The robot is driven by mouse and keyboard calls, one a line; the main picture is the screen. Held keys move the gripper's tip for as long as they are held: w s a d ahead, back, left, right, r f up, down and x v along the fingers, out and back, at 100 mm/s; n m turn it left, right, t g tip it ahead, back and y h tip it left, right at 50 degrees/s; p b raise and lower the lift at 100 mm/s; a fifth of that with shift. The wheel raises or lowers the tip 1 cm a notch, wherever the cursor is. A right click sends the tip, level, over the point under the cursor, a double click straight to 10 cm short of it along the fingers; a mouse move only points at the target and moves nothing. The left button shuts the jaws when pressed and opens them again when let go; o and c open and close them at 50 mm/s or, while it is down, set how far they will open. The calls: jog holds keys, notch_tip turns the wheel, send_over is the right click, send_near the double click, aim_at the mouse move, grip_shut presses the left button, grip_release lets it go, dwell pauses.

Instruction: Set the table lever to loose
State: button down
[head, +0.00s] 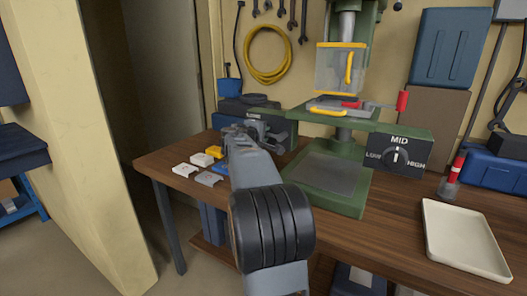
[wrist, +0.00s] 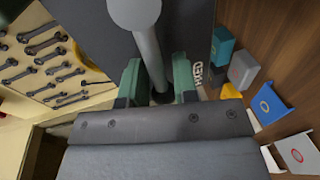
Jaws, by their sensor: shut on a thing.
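The table lever (wrist: 150,52) is a grey rod with a round pale knob, rising from a dark housing in the wrist view. My gripper (wrist: 158,84) has its two green-tipped fingers on either side of the rod, near its base, and is shut on it. Light lettering beside the lever on the housing is partly hidden, so I cannot read the setting for sure. In the head view my gripper (head: 247,130) reaches the dark labelled box (head: 283,116) left of the green drill press (head: 372,127); my arm hides most of the lever there.
Yellow, white, grey and blue small blocks (head: 201,159) lie left of my arm on the wooden bench. A pale tray (head: 462,240) stands at the right. Wrenches (wrist: 42,47) hang on the wall.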

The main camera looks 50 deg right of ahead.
aim_at(269, 123)
jog(key=r+m+t+b, duration=0.1)
jog(key=m+b, duration=0.1)
jog(key=b, duration=0.1)
jog(key=shift+s+r+m+b, duration=0.15)
jog(key=shift+r+m+b, duration=0.05)
jog(key=shift+m+b, duration=0.2)
jog(key=shift+s+d+r+m+t+b, duration=0.1)
jog(key=shift+s+r+m+t+b, duration=0.05)
jog(key=shift+r+m+b, duration=0.35)
jog(key=shift+s+r+m+t+b, duration=0.15)
jog(key=shift+r+m+b, duration=0.2)
jog(key=shift+m+b, duration=0.2)
jog(key=c, duration=1.1)
grip_release()
jog(key=shift+c, duration=0.2)
jog(key=v, duration=1.3)
jog(key=shift+a+b, duration=0.4)
jog(key=shift+s, duration=0.15)
